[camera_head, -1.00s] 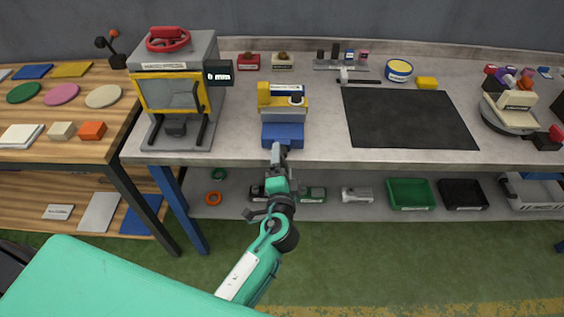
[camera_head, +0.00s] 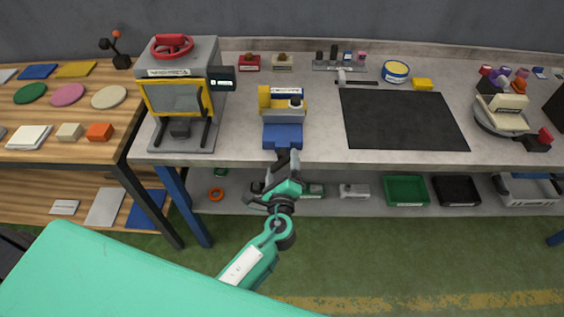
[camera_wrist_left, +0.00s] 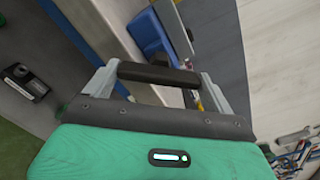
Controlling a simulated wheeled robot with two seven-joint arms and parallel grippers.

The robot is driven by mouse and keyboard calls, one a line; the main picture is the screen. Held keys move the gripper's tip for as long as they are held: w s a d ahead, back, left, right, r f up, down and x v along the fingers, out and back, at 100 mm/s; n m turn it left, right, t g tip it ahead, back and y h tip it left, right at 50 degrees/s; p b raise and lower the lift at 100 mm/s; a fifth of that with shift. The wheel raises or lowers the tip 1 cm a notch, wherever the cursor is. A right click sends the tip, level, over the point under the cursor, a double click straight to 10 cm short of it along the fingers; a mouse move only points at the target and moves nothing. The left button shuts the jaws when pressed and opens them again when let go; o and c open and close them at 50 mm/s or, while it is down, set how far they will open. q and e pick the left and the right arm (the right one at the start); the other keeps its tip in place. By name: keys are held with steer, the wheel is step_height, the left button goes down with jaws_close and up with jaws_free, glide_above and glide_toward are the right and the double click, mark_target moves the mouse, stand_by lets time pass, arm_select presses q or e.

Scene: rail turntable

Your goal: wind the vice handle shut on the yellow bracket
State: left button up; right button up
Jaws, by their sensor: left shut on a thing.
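The blue vice (camera_head: 283,136) stands at the front edge of the grey workbench and also shows in the left wrist view (camera_wrist_left: 146,32). The yellow bracket (camera_head: 264,98) stands upright at the vice's upper left. My left gripper (camera_head: 286,160) is in front of the vice, just off the bench edge. In the left wrist view its two fingers are shut on the dark vice handle (camera_wrist_left: 158,75), which lies as a bar between the fingertips. The head view hides most of the handle behind the gripper. I cannot tell how tightly the jaws meet the bracket. My right gripper is not in view.
A grey press (camera_head: 178,100) with a red wheel stands left of the vice. A black mat (camera_head: 402,118) lies to the right. Below, the shelf holds a green bin (camera_head: 406,190) and a black bin (camera_head: 457,190). A wooden table (camera_head: 62,145) stands at the left.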

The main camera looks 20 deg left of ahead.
arm_select(q)
steer(key=m+p, duration=0.1)
steer(key=m, duration=0.2)
steer(key=shift+r+p, duration=0.15)
steer(key=shift+p, duration=0.25)
steer(key=m+p, duration=0.3)
steer(key=m, duration=0.1)
steer(key=m+p, duration=0.3)
steer(key=m, duration=0.1)
steer(key=m+p, duration=0.2)
steer(key=m, duration=0.1)
steer(key=shift+m+p, duration=0.35)
steer(key=shift+m, duration=0.05)
steer(key=m+p, duration=0.2)
steer(key=m, duration=0.1)
steer(key=shift+s+m+p, duration=0.1)
steer(key=shift+m+p, duration=0.2)
steer(key=m+p, duration=0.2)
steer(key=m, duration=0.1)
steer(key=shift+a+m+p, duration=0.1)
steer(key=shift+m+p, duration=0.2)
steer(key=shift+p, duration=0.05)
steer(key=m+p, duration=0.2)
steer(key=m, duration=0.2)
steer(key=shift+f+m+p, duration=0.2)
steer(key=shift+m+p, duration=0.5)
steer(key=shift+m, duration=0.2)
